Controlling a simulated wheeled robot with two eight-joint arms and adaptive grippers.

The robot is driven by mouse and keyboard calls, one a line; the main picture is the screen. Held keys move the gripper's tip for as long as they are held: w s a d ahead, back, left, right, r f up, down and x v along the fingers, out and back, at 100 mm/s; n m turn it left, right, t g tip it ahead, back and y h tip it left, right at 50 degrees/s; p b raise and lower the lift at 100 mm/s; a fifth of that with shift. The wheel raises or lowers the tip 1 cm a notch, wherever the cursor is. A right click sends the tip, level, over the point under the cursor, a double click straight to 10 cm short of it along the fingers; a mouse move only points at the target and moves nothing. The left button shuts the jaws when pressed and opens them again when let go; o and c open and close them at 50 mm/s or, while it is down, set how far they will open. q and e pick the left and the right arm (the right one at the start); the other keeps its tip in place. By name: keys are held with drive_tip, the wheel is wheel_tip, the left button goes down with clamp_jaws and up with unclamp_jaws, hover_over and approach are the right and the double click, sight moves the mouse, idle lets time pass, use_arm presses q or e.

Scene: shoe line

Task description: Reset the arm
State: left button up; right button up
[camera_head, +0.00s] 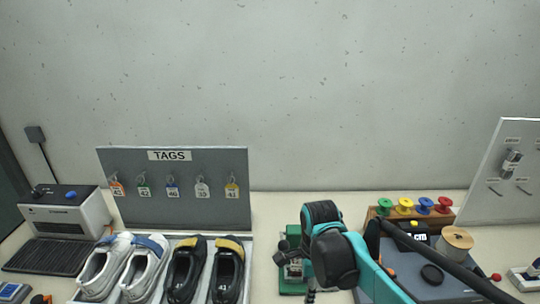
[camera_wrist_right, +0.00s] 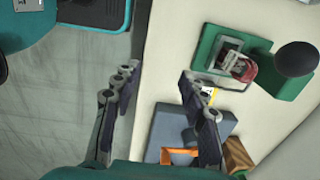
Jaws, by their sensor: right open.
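My right arm, teal and black, reaches over the table from the lower right in the head view. Its fingers are hidden or out of frame there. In the right wrist view my right gripper (camera_wrist_right: 158,78) is open, its two dark fingers well apart with nothing between them. It is above the table's edge, with the pale tabletop on the right and grey floor on the left. A green device (camera_wrist_right: 212,50) with a black knob lies beyond the right finger, apart from it; it also shows beside my arm in the head view (camera_head: 291,285). My left gripper is in neither view.
Several black or white shoes (camera_head: 185,273) stand in a row before the grey TAGS board (camera_head: 170,215) with hanging tags. A printer (camera_head: 66,212) is at left. A grey machine (camera_head: 455,290), coloured spools (camera_head: 405,206) and an upright panel (camera_head: 511,180) are at right.

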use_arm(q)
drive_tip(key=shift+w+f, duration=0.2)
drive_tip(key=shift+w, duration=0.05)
use_arm(e)
drive_tip(key=s+d+f+n+t, duration=0.1)
drive_tip(key=s+d+n+t, duration=0.5)
drive_tip(key=n, duration=1.2)
drive_tip(key=s+d, duration=0.2)
drive_tip(key=shift+s+t, duration=0.35)
drive_tip(key=shift+t, duration=0.05)
